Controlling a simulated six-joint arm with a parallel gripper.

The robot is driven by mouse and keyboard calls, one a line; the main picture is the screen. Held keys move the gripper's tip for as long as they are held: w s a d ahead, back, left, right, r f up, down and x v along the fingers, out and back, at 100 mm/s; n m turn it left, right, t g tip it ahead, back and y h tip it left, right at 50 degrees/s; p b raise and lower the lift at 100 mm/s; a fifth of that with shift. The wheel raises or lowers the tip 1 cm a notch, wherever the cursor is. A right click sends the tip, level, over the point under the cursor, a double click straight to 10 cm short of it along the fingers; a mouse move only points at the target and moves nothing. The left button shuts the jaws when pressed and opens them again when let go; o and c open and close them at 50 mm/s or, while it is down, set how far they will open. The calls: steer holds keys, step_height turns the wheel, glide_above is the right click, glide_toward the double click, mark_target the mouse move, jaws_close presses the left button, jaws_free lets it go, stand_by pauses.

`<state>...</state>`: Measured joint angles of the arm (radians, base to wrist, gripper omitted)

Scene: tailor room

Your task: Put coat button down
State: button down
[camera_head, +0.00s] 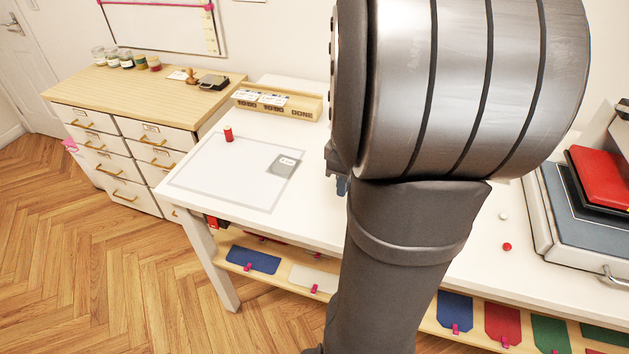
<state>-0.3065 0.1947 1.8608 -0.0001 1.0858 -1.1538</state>
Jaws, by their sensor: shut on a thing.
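My gripper (341,186) shows only in part at the left edge of my arm, above the white table (310,215). A small white round piece (503,215) and a small red round piece (507,246) lie on the table to the right of my arm. I cannot tell what kind of pieces they are.
A pale outlined mat (225,175) with a grey label patch (286,162) lies on the left of the table. A red spool (228,133) stands on its far part. A wooden sorting box (290,106) is behind. A press (585,220) stands at the right.

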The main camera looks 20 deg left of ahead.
steer(key=shift+d+r, duration=0.1)
steer(key=shift+d, duration=0.1)
steer(key=shift+w+a+r, duration=0.1)
steer(key=shift+a, duration=0.05)
steer(key=w+a, duration=0.5)
steer(key=a, duration=0.5)
steer(key=n, duration=0.1)
glide_above(217, 177)
steer(key=f, duration=0.6)
steer(key=shift+w+d+f, duration=0.1)
steer(key=shift+d+f, duration=0.1)
steer(key=shift+f, duration=0.05)
steer(key=shift+a+f, duration=0.25)
steer(key=shift+f, duration=1.95)
